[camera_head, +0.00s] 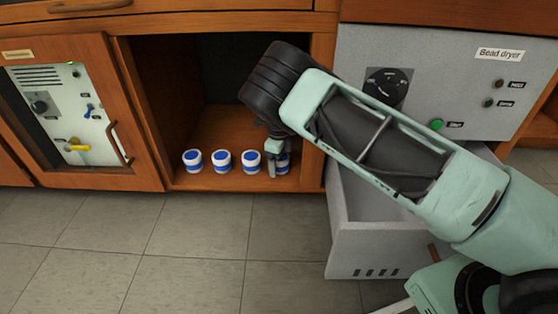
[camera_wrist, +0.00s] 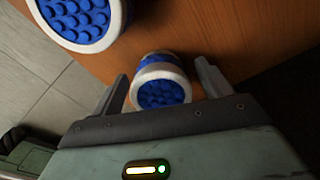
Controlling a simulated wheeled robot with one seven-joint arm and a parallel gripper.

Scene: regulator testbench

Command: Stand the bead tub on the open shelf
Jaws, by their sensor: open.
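Several small white tubs with blue bands stand in a row on the floor of the open shelf (camera_head: 215,183), near its front edge. The rightmost tub (camera_head: 283,163) is partly hidden by my gripper (camera_head: 274,158) in the head view. In the wrist view, this tub (camera_wrist: 160,92), with a blue studded top, lies between the two open fingers of my gripper (camera_wrist: 161,80). Gaps show on both sides of it. Another tub (camera_wrist: 82,18) shows at the upper left, outside the fingers. In the head view the left tub (camera_head: 192,161) and its neighbours stand upright and apart.
The bead dryer (camera_head: 440,75) is at the right, with its grey drawer (camera_head: 375,245) pulled open below, beside my arm. A wooden door (camera_head: 125,110) with a handle bounds the shelf's left side. The tiled floor in front is clear.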

